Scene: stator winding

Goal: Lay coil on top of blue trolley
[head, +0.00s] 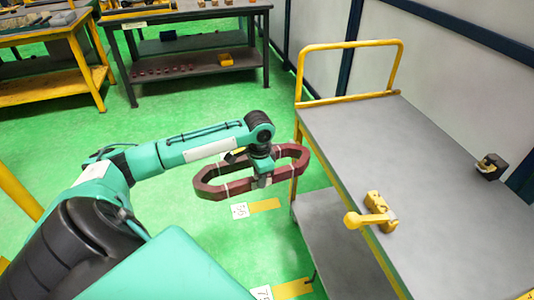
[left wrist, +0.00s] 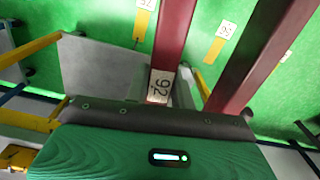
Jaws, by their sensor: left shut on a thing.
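The coil (head: 222,189) is a dark red, elongated ring with pale ties, held roughly flat in the air. My left gripper (head: 264,178) is shut on its near side, just left of the trolley. In the left wrist view, two red bars of the coil (left wrist: 172,38) run away from the gripper, one with a "92" label. The trolley (head: 400,145) has a flat grey top, a yellow frame and a lower shelf; no blue shows on it. The coil's right end is close to the trolley's left edge; whether they touch I cannot tell. My right gripper is out of view.
A yellow fitting (head: 372,212) sits at the trolley's left edge, and a small black-and-yellow part (head: 490,167) near its right edge. The far and middle top is clear. A yellow push handle (head: 350,45) rises at the far end. Workbenches (head: 190,15) stand behind.

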